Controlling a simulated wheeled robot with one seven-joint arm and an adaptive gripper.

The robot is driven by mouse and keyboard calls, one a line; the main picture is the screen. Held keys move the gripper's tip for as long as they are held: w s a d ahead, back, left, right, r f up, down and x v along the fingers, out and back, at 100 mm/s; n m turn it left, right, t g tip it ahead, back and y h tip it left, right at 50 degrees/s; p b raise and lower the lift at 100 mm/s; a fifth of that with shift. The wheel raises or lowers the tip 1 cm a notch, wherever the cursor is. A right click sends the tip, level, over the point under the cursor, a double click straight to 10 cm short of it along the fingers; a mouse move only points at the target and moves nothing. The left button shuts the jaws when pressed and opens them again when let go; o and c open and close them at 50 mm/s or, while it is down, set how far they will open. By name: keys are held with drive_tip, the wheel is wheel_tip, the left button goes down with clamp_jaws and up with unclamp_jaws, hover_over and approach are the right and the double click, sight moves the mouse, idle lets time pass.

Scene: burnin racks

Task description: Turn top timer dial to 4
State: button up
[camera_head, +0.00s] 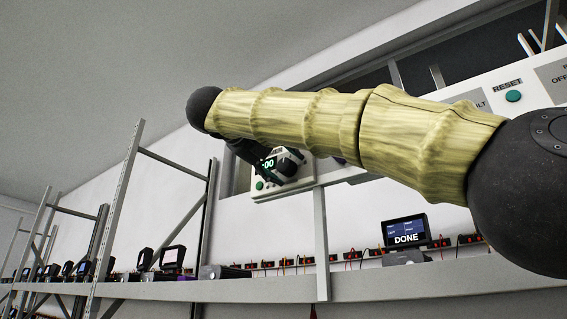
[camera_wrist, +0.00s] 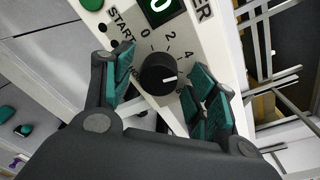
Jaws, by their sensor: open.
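The timer (camera_head: 266,196) is a pale box with a green-lit display, high on the rack in the head view. In the wrist view its black round dial (camera_wrist: 157,70) sits on the pale panel, with 0, 2 and 4 printed around it. A small light mark shows on the dial's lower right; I cannot tell exactly which number it points at. My gripper (camera_wrist: 164,72) is open, with its teal-padded fingers on either side of the dial. I cannot tell whether a pad touches it. In the head view my gripper (camera_head: 283,166) partly covers the timer front.
A green button (camera_wrist: 92,4) is beside the START label. A panel with a RESET button (camera_head: 513,96) is at upper right. Below, a shelf (camera_head: 270,290) holds a DONE screen (camera_head: 405,232) and several devices. Rack posts (camera_head: 115,215) stand at left.

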drive_tip(key=v, duration=1.1)
drive_tip(key=shift+s+a, duration=0.2)
drive_tip(key=shift+s, duration=0.15)
drive_tip(key=shift+r, duration=0.15)
